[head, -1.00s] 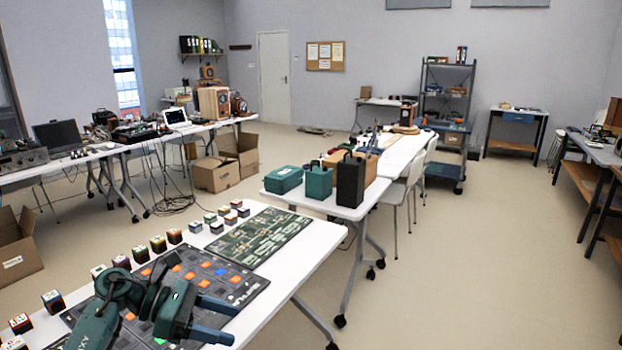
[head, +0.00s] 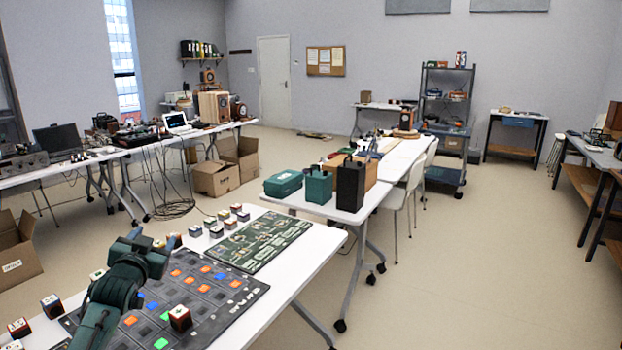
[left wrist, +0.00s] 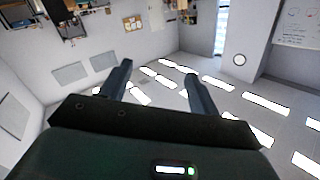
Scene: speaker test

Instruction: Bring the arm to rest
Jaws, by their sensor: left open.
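My left gripper (head: 154,243) is raised above the near table, over the left side of the dark game board (head: 215,326). It points up and away from the tabletop. In the left wrist view its two fingers (left wrist: 160,85) are spread with nothing between them, against the ceiling lights and an upside-down room. A small dark red cube (head: 180,318) with a pale top stands on the board, apart from the gripper. My left arm hides part of the board and some of the cubes behind it. My right gripper is out of view.
A green patterned board (head: 258,240) lies beyond the game board. Several small cubes (head: 51,305) line the table's left edge, with more near the far corner. A second table (head: 345,210) holds green and black cases. The floor to the right is clear.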

